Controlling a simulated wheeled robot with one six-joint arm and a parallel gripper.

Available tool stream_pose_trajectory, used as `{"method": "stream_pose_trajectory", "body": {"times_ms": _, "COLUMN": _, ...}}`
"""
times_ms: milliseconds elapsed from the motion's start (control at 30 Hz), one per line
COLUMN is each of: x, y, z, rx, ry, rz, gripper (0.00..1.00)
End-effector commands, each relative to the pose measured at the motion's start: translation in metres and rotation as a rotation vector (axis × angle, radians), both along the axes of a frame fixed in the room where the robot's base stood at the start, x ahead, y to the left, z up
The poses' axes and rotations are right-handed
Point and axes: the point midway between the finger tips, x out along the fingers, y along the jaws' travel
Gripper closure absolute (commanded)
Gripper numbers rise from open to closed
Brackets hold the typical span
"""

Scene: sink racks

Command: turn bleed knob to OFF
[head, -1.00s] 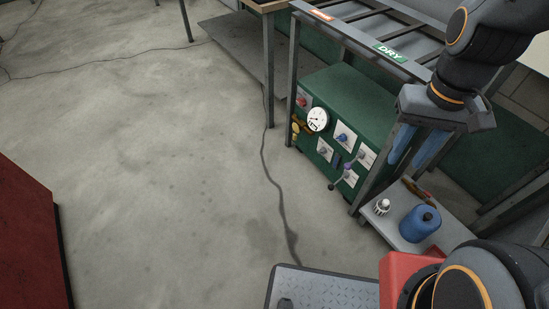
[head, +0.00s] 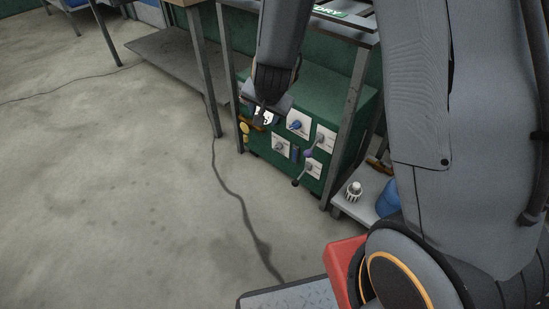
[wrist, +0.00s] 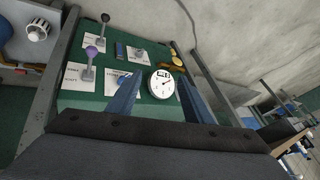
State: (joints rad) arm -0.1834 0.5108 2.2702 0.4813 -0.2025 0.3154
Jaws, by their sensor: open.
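The green control panel (head: 262,148) stands under the rack and carries several knobs and levers on white label plates. My gripper (head: 266,112) is open in front of the panel's upper left and covers most of the gauge. In the wrist view its two blue fingers (wrist: 160,80) stand on either side of the white gauge (wrist: 162,84); nothing shows held.
A purple-knobbed lever (wrist: 91,52) and a black-knobbed lever (wrist: 104,19) stick out from the panel. Rack legs (head: 349,125) flank it. A lower shelf (head: 350,206) at the right holds a white-grey fitting (head: 354,191) and a blue container (head: 388,200).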

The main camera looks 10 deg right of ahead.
Motion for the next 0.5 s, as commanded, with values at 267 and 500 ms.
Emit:
{"method": "stream_pose_trajectory", "body": {"times_ms": 267, "x": 0.085, "y": 0.002, "z": -0.131, "rx": 0.016, "ry": -0.213, "rz": -0.273, "gripper": 0.54}}
{"method": "stream_pose_trajectory", "body": {"times_ms": 500, "x": 0.127, "y": -0.009, "z": -0.23, "rx": -0.005, "ry": -0.417, "rz": -0.492, "gripper": 0.54}}
